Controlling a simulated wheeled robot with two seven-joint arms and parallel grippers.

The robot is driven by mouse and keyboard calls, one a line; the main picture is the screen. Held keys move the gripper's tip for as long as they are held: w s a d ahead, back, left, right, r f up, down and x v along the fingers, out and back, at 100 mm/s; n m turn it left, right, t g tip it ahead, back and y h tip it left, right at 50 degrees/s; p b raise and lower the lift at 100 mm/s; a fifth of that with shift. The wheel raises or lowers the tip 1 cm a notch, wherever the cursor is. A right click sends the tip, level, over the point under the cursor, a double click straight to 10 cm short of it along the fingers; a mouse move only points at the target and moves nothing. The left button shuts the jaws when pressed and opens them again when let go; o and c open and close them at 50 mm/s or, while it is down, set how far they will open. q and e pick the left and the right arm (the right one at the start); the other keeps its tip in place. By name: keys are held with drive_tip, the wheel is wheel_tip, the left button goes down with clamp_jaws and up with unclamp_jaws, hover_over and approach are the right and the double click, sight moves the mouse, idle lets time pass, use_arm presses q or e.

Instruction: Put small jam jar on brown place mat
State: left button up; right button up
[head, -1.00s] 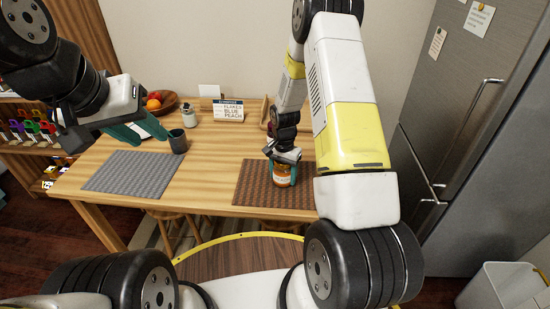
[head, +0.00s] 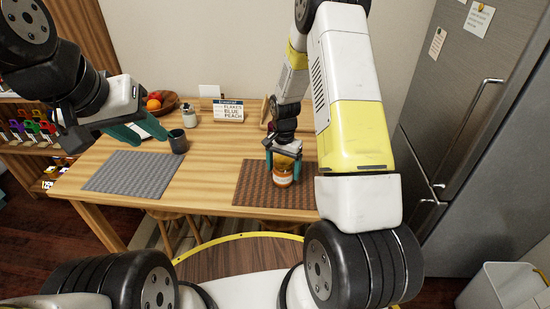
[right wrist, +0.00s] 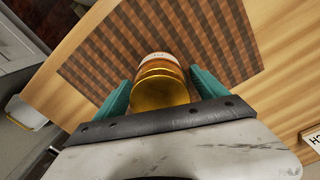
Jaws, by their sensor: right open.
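The small jam jar (head: 283,173), orange with a pale label and a gold lid, stands upright on the brown place mat (head: 250,190). In the right wrist view the jar (right wrist: 160,84) shows lid towards me, with the checked brown mat (right wrist: 205,30) behind it. My right gripper (head: 283,158) is above and around the jar, its teal fingers open on either side of it; the wrist view shows the fingers (right wrist: 161,92) with gaps beside the jar. My left gripper (head: 140,130) hangs over the left part of the table, empty; its fingers are seen from the side.
A grey place mat (head: 132,175) lies on the left of the wooden table (head: 205,190). A dark cup (head: 178,141), a fruit bowl (head: 163,104), a white jar (head: 190,117) and a sign (head: 228,111) stand behind. A fridge (head: 455,110) stands at right.

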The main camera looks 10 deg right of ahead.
wheel_tip(320, 180, up, 9)
drive_tip(key=shift+f, duration=0.1)
drive_tip(key=s+r+n+t, duration=0.2)
drive_tip(key=s+r, duration=0.2)
drive_tip(key=r, duration=0.7)
drive_tip(key=s+a+r+n+t+y, duration=0.1)
drive_tip(key=s+r+n+t, duration=0.1)
drive_tip(key=s+r, duration=0.5)
drive_tip(key=s+a+r+n+t+y, duration=0.1)
drive_tip(key=s+r+n, duration=0.3)
drive_tip(key=s+r, duration=0.4)
drive_tip(key=s+t, duration=0.1)
drive_tip(key=s, duration=0.4)
drive_tip(key=shift+s+r, duration=0.15)
drive_tip(key=shift+r, duration=0.05)
